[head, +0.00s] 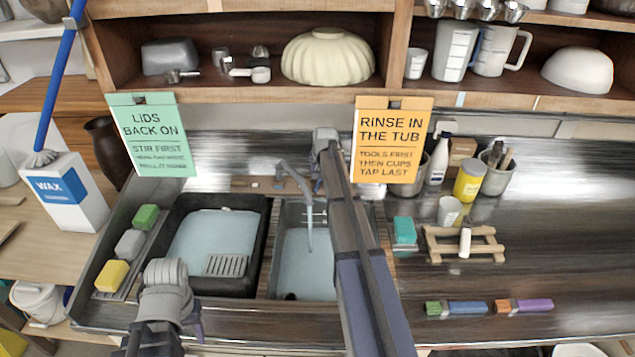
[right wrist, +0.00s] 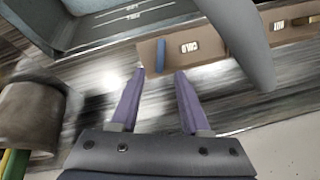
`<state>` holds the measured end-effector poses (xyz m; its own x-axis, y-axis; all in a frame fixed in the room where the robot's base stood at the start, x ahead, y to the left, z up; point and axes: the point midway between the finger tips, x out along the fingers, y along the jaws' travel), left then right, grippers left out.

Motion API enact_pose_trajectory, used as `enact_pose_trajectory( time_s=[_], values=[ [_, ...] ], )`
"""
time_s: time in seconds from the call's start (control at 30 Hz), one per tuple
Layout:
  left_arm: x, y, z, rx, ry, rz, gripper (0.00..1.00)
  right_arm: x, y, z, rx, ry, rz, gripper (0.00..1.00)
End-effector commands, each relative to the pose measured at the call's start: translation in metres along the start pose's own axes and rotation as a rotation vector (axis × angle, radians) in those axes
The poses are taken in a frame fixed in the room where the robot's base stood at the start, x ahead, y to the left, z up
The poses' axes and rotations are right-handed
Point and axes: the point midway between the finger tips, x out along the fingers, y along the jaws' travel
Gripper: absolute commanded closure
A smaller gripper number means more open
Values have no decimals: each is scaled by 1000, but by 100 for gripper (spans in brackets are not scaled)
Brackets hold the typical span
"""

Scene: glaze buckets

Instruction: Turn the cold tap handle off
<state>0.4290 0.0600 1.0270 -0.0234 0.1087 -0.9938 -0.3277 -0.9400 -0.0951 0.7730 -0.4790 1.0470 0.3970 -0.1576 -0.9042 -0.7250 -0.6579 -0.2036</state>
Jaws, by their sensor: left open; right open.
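The cold tap handle is a small blue bar (right wrist: 161,54) on a tan wooden strip (right wrist: 210,47) beside an upside-down COLD label, in the right wrist view. My right gripper (right wrist: 159,74) is open and empty. Its purple fingertips are on either side of the bar's near end in the picture; I cannot tell how close they are. In the head view my right arm hides the cold handle. The grey spout (head: 296,178) curves over the right basin (head: 290,270), and a thin stream (head: 310,232) runs from it. My left gripper (head: 194,325) is open, low at the front of the sink.
The spout (right wrist: 240,35) stands close to the right of my right gripper. A dark tub (head: 262,235) fills the left basin. Signs hang from the shelf, the orange one (head: 393,138) near my right arm. Sponges (head: 129,243), a wooden rack (head: 440,252) and brushes (head: 470,307) lie around.

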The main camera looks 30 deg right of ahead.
Motion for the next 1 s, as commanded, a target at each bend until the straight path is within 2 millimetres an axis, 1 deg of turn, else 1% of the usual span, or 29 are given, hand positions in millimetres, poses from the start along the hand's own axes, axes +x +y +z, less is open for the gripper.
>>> enact_pose_trajectory(
  time_s=[0.17, 0.5, 0.6, 0.7, 1.0],
  values=[
    [15, 2, -1, 0, 0, 0, 50, 17, 0, 1, 0, 0, 0, 54],
    [56, 5, -4, -2, 0, 0, 50, 62, 0, 1, 0, 0, 0, 54],
    [65, 6, -4, -2, 0, 0, 50, 72, 0, 1, 0, 0, 0, 54],
    [69, 7, -4, -2, 0, 0, 50, 76, 0, 0, 0, 0, 0, 54],
    [68, 6, -4, -2, 0, 0, 50, 76, 0, 0, 0, 0, 0, 55]
  ],
)
